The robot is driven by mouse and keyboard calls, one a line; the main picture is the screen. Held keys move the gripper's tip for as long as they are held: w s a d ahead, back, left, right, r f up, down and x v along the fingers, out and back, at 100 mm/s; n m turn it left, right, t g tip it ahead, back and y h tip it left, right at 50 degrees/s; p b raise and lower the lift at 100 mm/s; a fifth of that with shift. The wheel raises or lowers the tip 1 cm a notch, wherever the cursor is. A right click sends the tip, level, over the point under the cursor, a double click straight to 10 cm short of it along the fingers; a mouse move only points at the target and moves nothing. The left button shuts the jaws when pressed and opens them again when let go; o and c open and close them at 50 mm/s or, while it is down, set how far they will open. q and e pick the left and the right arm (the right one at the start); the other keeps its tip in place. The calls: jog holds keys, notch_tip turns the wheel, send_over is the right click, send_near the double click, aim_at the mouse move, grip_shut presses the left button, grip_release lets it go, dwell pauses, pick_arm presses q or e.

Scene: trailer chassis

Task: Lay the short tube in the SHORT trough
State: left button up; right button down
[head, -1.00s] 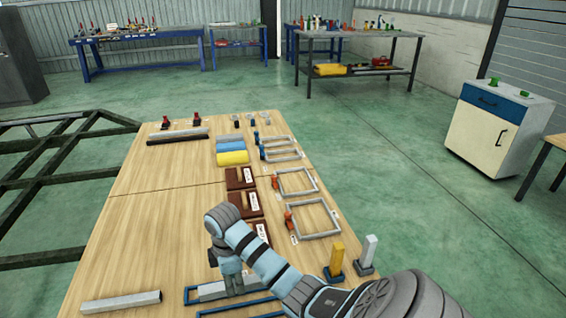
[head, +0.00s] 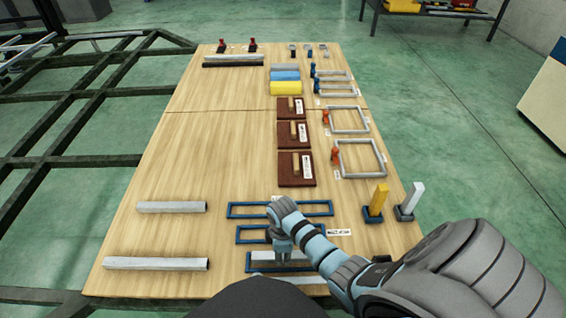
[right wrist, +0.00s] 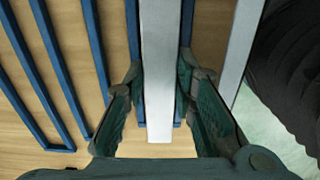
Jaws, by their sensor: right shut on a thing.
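My right gripper (head: 282,252) is shut on a grey square tube (right wrist: 165,70), pointing down at the front of the table. In the right wrist view the tube runs between the fingers (right wrist: 163,110). Blue rails of the nearest trough (right wrist: 133,40) show on both sides of it. The tube lies over or in this trough; I cannot tell how deep. Two more blue troughs, a middle one (head: 240,234) and a longer far one (head: 232,209), lie beyond. Their label is unreadable. My left gripper is not in view.
Another grey tube (right wrist: 240,45) lies just beside the held one. Two loose tubes (head: 171,207) (head: 155,264) lie at the left. A yellow post (head: 378,199) and a white post (head: 411,198) stand at the right. Brown blocks (head: 286,170) lie farther back. The table's middle left is clear.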

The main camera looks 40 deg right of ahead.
notch_tip(320, 180, down, 2)
jog(key=shift+f+b, duration=0.25)
jog(key=shift+b, duration=0.2)
jog(key=shift+f, duration=0.1)
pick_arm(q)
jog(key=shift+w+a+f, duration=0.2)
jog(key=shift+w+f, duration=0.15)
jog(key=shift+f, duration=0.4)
pick_arm(e)
jog(key=c, duration=1.3)
grip_release()
